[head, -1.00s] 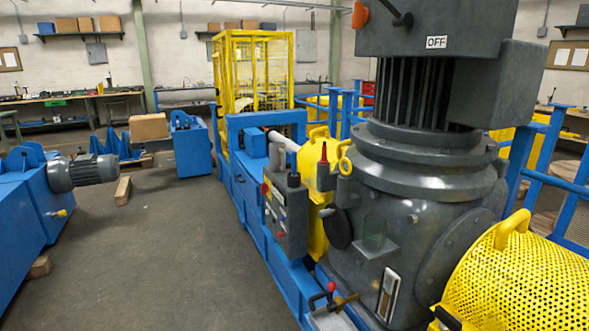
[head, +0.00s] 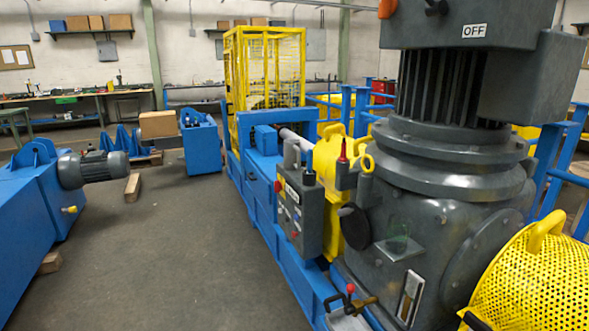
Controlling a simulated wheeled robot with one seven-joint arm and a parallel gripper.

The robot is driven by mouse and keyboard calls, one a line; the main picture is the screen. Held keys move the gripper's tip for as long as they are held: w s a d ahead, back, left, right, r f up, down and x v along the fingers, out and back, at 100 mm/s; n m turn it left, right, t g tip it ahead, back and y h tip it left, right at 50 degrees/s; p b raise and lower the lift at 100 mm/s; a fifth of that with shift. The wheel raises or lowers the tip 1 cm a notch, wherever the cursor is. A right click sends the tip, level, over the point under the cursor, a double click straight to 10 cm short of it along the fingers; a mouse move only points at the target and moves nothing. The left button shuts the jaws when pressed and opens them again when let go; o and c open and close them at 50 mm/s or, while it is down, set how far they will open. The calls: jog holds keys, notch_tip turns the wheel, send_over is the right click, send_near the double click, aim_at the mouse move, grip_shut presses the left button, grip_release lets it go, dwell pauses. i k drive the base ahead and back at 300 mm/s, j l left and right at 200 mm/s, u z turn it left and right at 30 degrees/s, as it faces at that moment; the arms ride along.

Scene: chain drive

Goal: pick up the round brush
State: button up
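I cannot make out the round brush for certain in the head view. Small items cluster on the grey gearbox (head: 440,235) of the chain drive, right of centre. They include a red-tipped item (head: 342,150), a yellow ring (head: 367,163), a dark round disc (head: 354,227) and a clear glass-like jar (head: 398,237) on a small shelf. A red-knobbed item (head: 350,288) and a brass-coloured piece (head: 362,304) are low at the bottom, by a pale tray-like surface. My gripper is not in view.
A grey control box (head: 298,215) hangs on the blue frame (head: 262,205). A yellow mesh guard (head: 530,280) stands at the lower right. Blue machinery with a motor (head: 95,168) stands at the left. The grey floor (head: 170,260) between is clear.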

aim_at(310, 152)
jog(key=i+j+u, duration=0.35)
jog(key=i, duration=0.15)
jog(key=i+j+u, duration=0.35)
jog(key=i, duration=0.15)
jog(key=i+u, duration=0.35)
jog(key=i, duration=0.15)
jog(key=i+z, duration=0.2)
jog(key=i, duration=0.25)
jog(key=i+j+z, duration=0.2)
jog(key=i, duration=0.25)
jog(key=i+j+z, duration=0.2)
jog(key=i, duration=0.25)
jog(key=i+j+z, duration=0.2)
jog(key=i, duration=0.2)
jog(key=i+j+z, duration=0.7)
jog(key=j, duration=0.15)
